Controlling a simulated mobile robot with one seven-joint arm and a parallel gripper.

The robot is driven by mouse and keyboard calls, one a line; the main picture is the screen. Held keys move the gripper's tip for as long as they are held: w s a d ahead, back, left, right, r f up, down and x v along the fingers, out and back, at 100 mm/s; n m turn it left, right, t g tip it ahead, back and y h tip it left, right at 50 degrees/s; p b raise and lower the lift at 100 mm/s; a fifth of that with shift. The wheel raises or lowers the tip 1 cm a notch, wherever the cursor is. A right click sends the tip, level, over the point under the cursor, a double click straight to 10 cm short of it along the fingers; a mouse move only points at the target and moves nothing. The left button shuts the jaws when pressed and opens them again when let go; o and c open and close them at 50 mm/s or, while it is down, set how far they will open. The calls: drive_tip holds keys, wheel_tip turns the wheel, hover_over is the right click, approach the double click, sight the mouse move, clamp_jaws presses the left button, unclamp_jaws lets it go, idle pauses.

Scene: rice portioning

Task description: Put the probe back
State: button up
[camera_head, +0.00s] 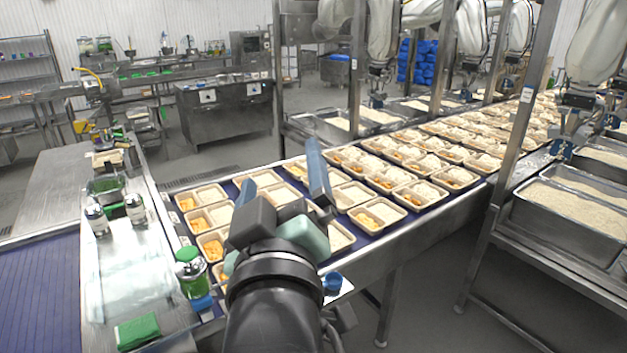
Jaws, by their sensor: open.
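My gripper (281,170) is at the centre, over the blue conveyor belt (367,238) with its filled trays. Its two blue fingers stand well apart and I see nothing between them. I cannot clearly make out a probe; it may be hidden behind my arm or too small to tell. A small blue round piece (333,281) on a white plate shows just right of my wrist, partly hidden by my arm. A green-topped jar (190,272) stands left of my wrist, with a small blue item (202,303) by its base.
Several two-part trays (378,214) with rice and orange food fill the belt. A steel side table (120,300) at left holds shaker jars (96,220) and a green cloth (137,331). Steel posts (515,130) and rice bins (570,207) stand at right.

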drive_tip(key=s+d+r+m+t, duration=0.1)
drive_tip(key=s+r+m+t, duration=0.1)
drive_tip(key=s+r, duration=0.2)
drive_tip(key=s+d+r+m+t+h, duration=0.1)
drive_tip(key=s+r+m+t, duration=0.2)
drive_tip(key=r, duration=0.6)
drive_tip(key=s+d+r+m+t, duration=0.1)
drive_tip(key=s+r+m+t, duration=0.1)
drive_tip(key=r, duration=0.5)
drive_tip(key=s+t, duration=0.1)
drive_tip(key=s, duration=0.1)
drive_tip(key=shift+s+d+m, duration=0.3)
drive_tip(key=shift+s+d, duration=0.05)
drive_tip(key=shift+s, duration=0.05)
